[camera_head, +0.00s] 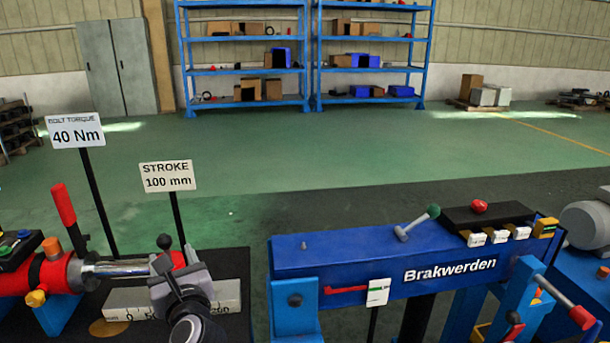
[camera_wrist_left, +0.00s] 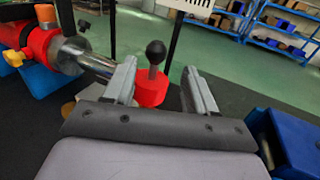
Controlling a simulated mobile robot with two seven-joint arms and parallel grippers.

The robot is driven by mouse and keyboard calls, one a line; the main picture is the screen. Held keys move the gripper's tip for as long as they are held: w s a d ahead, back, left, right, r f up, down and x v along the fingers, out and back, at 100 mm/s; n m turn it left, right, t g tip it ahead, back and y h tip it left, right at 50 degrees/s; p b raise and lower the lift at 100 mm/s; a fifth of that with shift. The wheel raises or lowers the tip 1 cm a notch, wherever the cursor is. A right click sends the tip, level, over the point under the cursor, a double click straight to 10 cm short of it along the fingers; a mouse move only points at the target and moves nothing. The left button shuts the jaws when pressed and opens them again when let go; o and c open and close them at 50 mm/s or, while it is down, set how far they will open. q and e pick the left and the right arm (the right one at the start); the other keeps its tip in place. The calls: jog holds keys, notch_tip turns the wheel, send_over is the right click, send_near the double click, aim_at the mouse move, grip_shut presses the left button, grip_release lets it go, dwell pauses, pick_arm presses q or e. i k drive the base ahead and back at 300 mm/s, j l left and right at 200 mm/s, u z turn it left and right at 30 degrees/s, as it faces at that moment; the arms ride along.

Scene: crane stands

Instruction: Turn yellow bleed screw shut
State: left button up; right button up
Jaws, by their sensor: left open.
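The yellow bleed screw (camera_head: 36,298) sits low on the side of a red cylinder (camera_head: 55,272) at the left of the head view. In the left wrist view the yellow screw (camera_wrist_left: 13,57) is near the left edge, well left of the fingers. My left gripper (camera_head: 178,252) is open over the rod end, to the right of the screw and apart from it. In the left wrist view, a black ball knob on a red base (camera_wrist_left: 152,88) shows between the open fingers (camera_wrist_left: 158,72); contact cannot be told. My right gripper is not in view.
A chrome rod (camera_head: 115,268) runs from the cylinder above a scale block (camera_head: 128,303). An orange knob (camera_head: 52,247) and a red lever (camera_head: 63,204) rise from the cylinder. Signs on posts (camera_head: 75,131) stand behind. A blue Brakwerden stand (camera_head: 345,258) is at the right.

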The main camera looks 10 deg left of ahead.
aim_at(36, 299)
jog(key=k+l, duration=0.75)
jog(key=l, duration=0.2)
